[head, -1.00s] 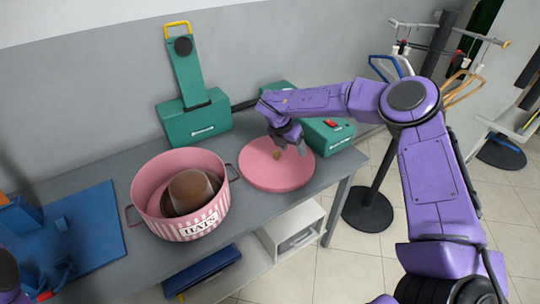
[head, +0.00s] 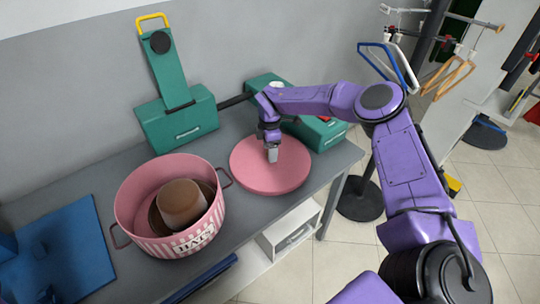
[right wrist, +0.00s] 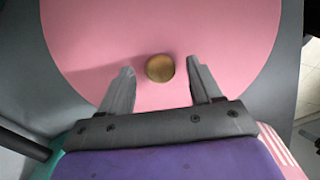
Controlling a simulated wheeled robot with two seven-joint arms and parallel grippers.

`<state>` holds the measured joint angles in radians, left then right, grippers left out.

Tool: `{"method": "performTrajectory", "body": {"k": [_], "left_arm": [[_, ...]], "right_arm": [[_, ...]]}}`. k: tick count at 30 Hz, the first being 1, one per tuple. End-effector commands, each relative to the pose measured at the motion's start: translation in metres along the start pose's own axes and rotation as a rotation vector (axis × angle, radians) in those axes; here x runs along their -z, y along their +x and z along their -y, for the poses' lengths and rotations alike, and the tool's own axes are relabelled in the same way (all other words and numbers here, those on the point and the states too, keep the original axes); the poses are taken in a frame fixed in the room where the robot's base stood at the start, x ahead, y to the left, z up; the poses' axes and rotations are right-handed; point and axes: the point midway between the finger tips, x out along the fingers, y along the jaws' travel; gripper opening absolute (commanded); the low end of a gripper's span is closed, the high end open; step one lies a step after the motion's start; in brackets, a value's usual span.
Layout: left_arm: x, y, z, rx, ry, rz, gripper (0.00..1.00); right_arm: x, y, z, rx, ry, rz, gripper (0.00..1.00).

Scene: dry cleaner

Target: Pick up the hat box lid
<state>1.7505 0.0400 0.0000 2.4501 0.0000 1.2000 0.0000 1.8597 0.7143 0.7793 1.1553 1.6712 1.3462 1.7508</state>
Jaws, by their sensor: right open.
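The hat box lid (head: 262,178) is a round pink disc lying flat on the grey table, right of the hat box. In the right wrist view the lid (right wrist: 95,45) fills most of the picture, with a round brass-coloured knob (right wrist: 160,68) on it. My right gripper (head: 271,156) points down over the lid. Its open fingers (right wrist: 160,85) stand either side of the knob, slightly nearer the camera, with gaps on both sides. In the head view the gripper hides the knob. The pink striped hat box (head: 140,212) is open and holds a brown hat (head: 182,203). My left gripper is out of view.
A green machine (head: 180,122) with a yellow handle stands behind the box; another green case (head: 318,132) is behind the lid. A blue board (head: 65,255) lies at the left. A rack with hangers (head: 405,60) stands at the right beyond the table edge.

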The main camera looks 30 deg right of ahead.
Motion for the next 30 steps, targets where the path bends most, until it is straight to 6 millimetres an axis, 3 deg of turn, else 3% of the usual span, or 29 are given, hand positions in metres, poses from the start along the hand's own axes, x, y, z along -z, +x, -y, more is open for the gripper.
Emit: {"method": "performTrajectory", "body": {"k": [8,13,14,23,26,30], "left_arm": [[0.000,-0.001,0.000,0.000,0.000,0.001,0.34],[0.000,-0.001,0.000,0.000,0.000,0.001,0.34],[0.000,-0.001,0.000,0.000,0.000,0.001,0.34],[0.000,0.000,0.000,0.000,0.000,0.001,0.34],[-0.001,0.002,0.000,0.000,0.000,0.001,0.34],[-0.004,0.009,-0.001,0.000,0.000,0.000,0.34]], "right_arm": [[-0.001,0.006,0.000,0.000,0.002,0.000,0.61],[-0.001,0.006,0.000,-0.001,0.001,0.000,0.05],[-0.001,0.006,0.000,-0.001,0.001,0.000,0.03],[-0.001,0.003,0.000,-0.002,0.001,0.000,0.03],[-0.001,-0.005,-0.001,-0.004,0.001,-0.001,0.03],[-0.001,-0.033,-0.001,-0.006,0.002,-0.002,0.03]]}}
